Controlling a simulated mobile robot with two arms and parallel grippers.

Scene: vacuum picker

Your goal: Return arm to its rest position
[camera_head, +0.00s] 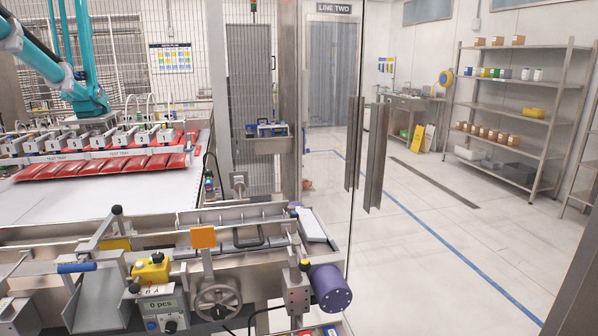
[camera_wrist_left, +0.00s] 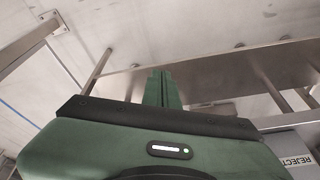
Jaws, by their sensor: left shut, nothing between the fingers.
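My left gripper (camera_wrist_left: 161,76) shows only in the left wrist view. Its two narrow green fingers are together, with nothing between them. Its green body with a lit white strip fills the bottom of that view. The fingers point toward metal framing (camera_wrist_left: 215,78) and appear clear of it, though the exact gap is hard to tell. My left arm does not show in the head view. My right gripper is in neither view.
In the head view, a teal picker arm (camera_head: 88,95) stands over red packs (camera_head: 110,165) on a white conveyor (camera_head: 110,205). A machine with a handwheel (camera_head: 218,300) fills the front. Shelves (camera_head: 510,95) stand right; the floor (camera_head: 450,215) is open. A REJECT-labelled grey surface (camera_wrist_left: 292,145) shows in the wrist view.

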